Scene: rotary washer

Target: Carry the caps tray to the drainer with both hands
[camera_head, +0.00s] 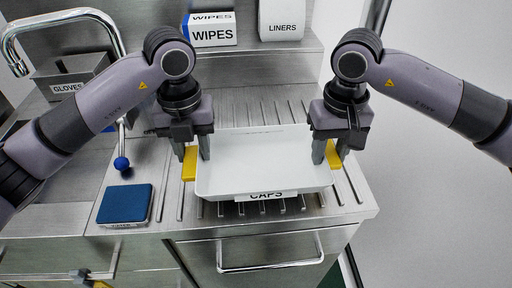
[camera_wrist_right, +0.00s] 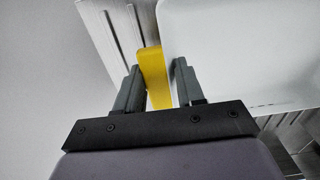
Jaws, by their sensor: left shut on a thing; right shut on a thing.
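The white caps tray (camera_head: 262,160) is over the grooved drainer (camera_head: 350,195) in the head view, with its CAPS label at the front edge. I cannot tell whether it touches the drainer. It looks empty. It has a yellow handle at each side. My left gripper (camera_head: 197,152) is shut on the left yellow handle (camera_head: 189,165). My right gripper (camera_head: 327,153) is shut on the right yellow handle (camera_head: 334,156). In the right wrist view, the yellow handle (camera_wrist_right: 154,75) stands between the fingers of my right gripper (camera_wrist_right: 156,85), beside the white tray wall.
A blue pad (camera_head: 125,203) lies on the counter at left, near a blue-knobbed lever (camera_head: 122,163). A GLOVES box (camera_head: 70,75), a WIPES box (camera_head: 210,30) and a LINERS box (camera_head: 282,20) stand at the back. A drawer handle (camera_head: 270,267) is below the front edge.

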